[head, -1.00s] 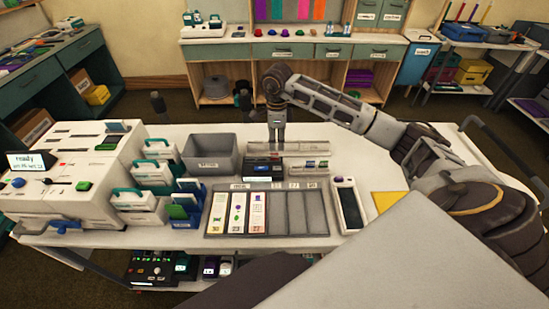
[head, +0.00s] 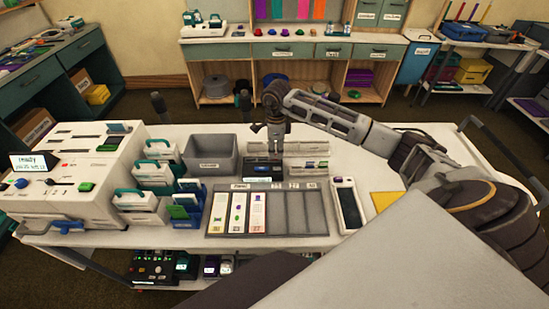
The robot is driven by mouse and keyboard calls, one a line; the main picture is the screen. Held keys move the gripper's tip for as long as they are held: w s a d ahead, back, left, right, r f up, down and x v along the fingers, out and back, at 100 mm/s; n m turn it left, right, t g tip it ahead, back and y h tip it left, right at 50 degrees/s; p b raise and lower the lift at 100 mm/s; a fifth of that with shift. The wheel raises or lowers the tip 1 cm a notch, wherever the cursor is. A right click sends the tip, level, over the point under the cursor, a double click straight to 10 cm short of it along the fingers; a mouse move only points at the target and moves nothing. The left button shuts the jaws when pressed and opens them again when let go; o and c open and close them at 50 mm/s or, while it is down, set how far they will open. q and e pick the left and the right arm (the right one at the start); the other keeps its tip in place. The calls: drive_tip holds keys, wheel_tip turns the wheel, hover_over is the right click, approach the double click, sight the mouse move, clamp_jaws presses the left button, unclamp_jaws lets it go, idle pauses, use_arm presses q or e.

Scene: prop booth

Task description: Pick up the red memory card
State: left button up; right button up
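I cannot make out a red memory card in the head view. My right gripper (head: 276,148) points down over the back of the white table, just behind or above a black box with a small lit display (head: 262,169). Its fingertips are small and dark here, so I cannot tell whether they are open or shut, or whether they hold anything. A pale rack with small cards (head: 308,166) stands right of the black box, close to the gripper. My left gripper is not in view.
A grey bin (head: 210,155) stands left of the black box. A grey tray (head: 315,212) holding white patterned strips lies in front, beside a white-framed dark device (head: 347,205). A large white machine (head: 75,170) fills the table's left end. A yellow sheet (head: 386,200) lies at right.

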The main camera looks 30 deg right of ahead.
drive_tip(key=shift+f, duration=1.4)
clamp_jaws()
